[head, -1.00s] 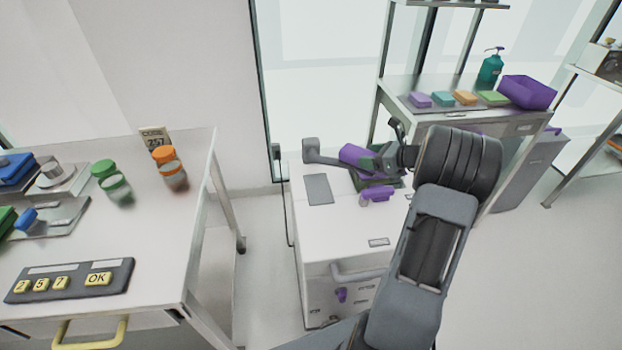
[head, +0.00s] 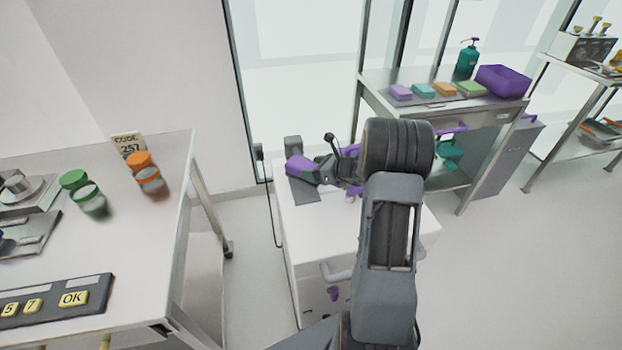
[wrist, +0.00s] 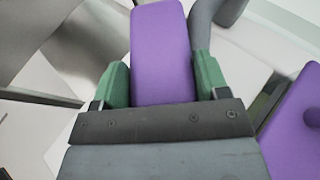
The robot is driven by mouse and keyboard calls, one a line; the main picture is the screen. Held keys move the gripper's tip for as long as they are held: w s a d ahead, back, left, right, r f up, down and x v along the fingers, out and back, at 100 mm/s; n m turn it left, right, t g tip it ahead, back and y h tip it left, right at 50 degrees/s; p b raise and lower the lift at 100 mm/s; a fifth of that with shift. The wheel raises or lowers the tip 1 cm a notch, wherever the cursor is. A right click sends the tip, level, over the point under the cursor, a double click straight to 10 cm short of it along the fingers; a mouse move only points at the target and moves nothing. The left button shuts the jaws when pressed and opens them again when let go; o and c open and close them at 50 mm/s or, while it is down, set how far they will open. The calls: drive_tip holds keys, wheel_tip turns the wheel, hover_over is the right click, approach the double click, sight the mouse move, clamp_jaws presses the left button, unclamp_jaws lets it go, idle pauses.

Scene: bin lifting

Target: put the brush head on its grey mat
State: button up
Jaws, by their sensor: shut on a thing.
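My gripper (head: 322,171) is shut on a purple block-like piece, which I take to be the brush head (head: 300,167). In the wrist view the brush head (wrist: 162,55) sits between the two green fingers (wrist: 162,82). In the head view it is over the upper part of the grey mat (head: 304,193), which lies on the white cabinet top. Whether the piece touches the mat or hangs above it, I cannot tell. The held piece and my gripper hide part of the mat.
A grey upright block (head: 293,145) stands just behind the mat. Another purple thing (wrist: 298,128) is close by on the right in the wrist view. The white cabinet top (head: 297,224) is clear in front. A shelf (head: 385,103) with coloured blocks stands at the back right.

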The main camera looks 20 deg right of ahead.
drive_tip(key=f, duration=0.1)
drive_tip(key=a+f, duration=0.1)
drive_tip(key=f, duration=0.1)
drive_tip(key=shift+w+f, duration=0.15)
drive_tip(key=shift+f, duration=0.4)
drive_tip(key=shift+f, duration=0.15)
drive_tip(key=o, duration=1)
